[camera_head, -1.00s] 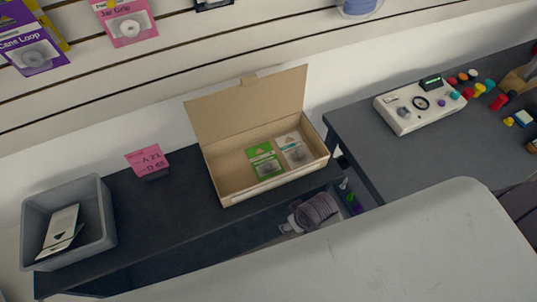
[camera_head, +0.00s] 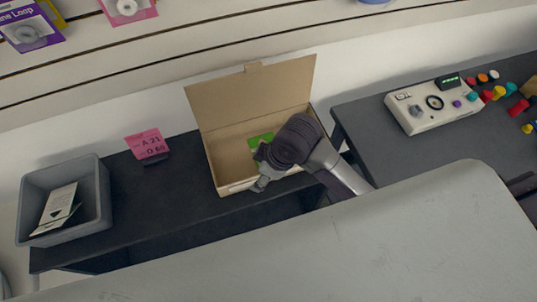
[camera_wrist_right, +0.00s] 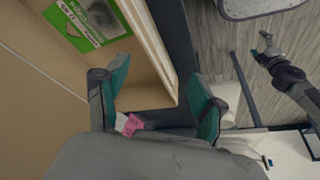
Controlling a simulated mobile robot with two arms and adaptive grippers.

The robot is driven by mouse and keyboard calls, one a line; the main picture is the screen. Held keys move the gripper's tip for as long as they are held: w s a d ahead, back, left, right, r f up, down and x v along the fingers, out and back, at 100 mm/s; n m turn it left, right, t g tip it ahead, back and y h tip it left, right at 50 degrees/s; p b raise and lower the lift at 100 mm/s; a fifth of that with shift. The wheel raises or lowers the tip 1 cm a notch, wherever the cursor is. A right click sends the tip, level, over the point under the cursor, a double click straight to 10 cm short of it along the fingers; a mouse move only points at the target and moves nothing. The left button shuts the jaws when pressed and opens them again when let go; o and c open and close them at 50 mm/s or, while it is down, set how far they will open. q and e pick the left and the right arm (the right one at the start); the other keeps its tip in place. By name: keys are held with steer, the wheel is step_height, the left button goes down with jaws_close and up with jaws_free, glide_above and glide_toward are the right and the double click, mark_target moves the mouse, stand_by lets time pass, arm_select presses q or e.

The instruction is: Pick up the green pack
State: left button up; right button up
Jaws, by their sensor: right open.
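The green pack (camera_head: 258,139) lies in the open cardboard box (camera_head: 222,163), partly hidden by my right arm in the head view. In the right wrist view, the green pack (camera_wrist_right: 88,18) lies at the upper left, cut off by the frame edge. My right gripper (camera_head: 260,180) is at the box's front side, near the pack. In the wrist view, my right gripper (camera_wrist_right: 158,76) is open, with the box's wall edge between its fingers. It holds nothing and is apart from the pack. My left gripper (camera_wrist_right: 264,49) shows small in the wrist view, too small to judge.
A grey bin (camera_head: 108,195) with cards stands at the left of the dark shelf. A pink label (camera_head: 148,145) stands between bin and box. A control device (camera_head: 428,108) with coloured knobs is on the right table. A light surface (camera_head: 330,250) fills the foreground.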

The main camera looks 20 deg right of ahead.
steer(key=w+d+r+n+g+h, duration=0.2)
steer(key=w+d+r+n+h, duration=0.1)
steer(key=w+d+r+n, duration=0.4)
steer(key=shift+n, duration=0.3)
steer(key=f, duration=0.5)
steer(key=w+a+f, duration=0.1)
steer(key=f, duration=0.4)
steer(key=a+f+p, duration=0.1)
steer(key=f, duration=0.3)
steer(key=shift+w+a+f, duration=0.15)
steer(key=shift+a+f, duration=0.05)
steer(key=shift+f, duration=0.2)
steer(key=c, duration=1.3)
